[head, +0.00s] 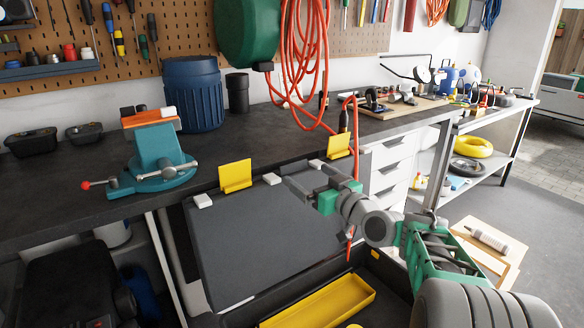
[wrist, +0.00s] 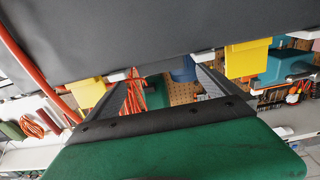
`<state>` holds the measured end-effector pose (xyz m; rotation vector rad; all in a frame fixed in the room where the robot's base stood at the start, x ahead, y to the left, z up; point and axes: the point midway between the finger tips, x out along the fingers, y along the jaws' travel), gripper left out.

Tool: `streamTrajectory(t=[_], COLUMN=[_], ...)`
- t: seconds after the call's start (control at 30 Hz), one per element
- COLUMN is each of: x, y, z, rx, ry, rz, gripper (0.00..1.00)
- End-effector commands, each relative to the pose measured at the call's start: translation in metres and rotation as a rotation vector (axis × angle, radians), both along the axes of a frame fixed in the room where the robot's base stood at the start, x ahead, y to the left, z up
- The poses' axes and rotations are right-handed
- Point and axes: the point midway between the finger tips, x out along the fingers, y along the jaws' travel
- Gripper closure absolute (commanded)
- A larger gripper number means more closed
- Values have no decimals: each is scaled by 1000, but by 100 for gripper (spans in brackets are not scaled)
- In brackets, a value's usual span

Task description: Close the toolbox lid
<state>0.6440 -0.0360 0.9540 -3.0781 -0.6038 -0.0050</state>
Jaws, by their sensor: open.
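The toolbox lid (head: 262,240) is a large dark grey panel, raised and leaning back toward the bench front. Yellow latches (head: 235,177) (head: 339,145) and small white blocks are along its upper edge. Below it the toolbox holds a yellow tray (head: 320,303); the box is partly cut off and hidden by my arm. My gripper (head: 310,182) is open, its fingers around the lid's upper right part. In the wrist view the lid (wrist: 150,35) fills the top and my open fingers (wrist: 168,78) reach toward its edge, with nothing between them. I cannot tell whether they touch the lid.
The workbench (head: 60,200) runs behind the lid, with a teal vise (head: 155,155), a blue bin (head: 192,92) and a hanging orange hose (head: 303,70). White drawers (head: 390,175) are right of the lid. A small wooden stand (head: 490,250) is on the floor at right.

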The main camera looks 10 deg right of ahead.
Motion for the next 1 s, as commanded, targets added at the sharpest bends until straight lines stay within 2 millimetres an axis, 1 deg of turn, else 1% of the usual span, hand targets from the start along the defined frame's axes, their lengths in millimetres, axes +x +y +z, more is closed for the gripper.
streamTrajectory(t=[0.2, 0.3, 0.4, 0.5, 0.7, 1.0], x=[37, 53, 64, 67, 67, 67], y=[20, 26, 31, 31, 31, 32], z=[-2, -1, -1, -1, -1, -1], rx=[-2, -4, -4, -4, -5, -5], ry=[3, 2, 2, 2, 1, 2], rz=[9, 8, 8, 5, 5, 6], gripper=[0, 0, 0, 0, 1, 25])
